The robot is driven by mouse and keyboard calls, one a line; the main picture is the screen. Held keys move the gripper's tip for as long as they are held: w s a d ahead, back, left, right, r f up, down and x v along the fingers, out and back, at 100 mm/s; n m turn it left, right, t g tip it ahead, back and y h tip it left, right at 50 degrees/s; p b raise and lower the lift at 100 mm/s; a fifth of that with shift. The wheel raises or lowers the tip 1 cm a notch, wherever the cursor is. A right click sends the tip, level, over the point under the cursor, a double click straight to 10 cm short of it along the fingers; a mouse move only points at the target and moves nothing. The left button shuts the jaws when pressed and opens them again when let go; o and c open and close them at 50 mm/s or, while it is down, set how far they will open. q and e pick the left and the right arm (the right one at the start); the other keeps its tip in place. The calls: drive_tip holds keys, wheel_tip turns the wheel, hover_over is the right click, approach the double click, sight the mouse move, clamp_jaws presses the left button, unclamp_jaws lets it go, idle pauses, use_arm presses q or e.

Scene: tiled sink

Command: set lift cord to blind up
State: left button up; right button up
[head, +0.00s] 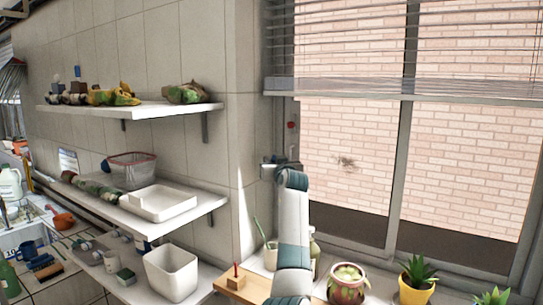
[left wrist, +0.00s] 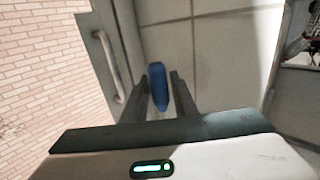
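The window blind (head: 330,45) hangs across the top of the window, its slats down to a bottom rail (head: 345,89) in the upper part of the pane. A small red knob (head: 291,125) hangs by the window's left frame, below the rail. My left gripper (head: 275,161) is raised beside that frame, lower than the red knob. The cord itself is too thin to make out. My right gripper is out of view.
Wall shelves (head: 165,110) with containers stand to the left. On the sill below are a brown pot (head: 346,286) and a yellow plant pot (head: 415,290). A window handle (left wrist: 112,68) is left of the fingers in the wrist view.

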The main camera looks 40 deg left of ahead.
use_arm(q)
drive_tip(key=shift+p+x, duration=0.3)
drive_tip(key=shift+x, duration=0.65)
clamp_jaws()
wheel_tip(320, 180, down, 13)
drive_tip(key=b, duration=1)
drive_tip(key=shift+b, duration=0.35)
drive_tip(key=shift+r, duration=0.15)
unclamp_jaws()
drive_tip(key=shift+r, duration=0.1)
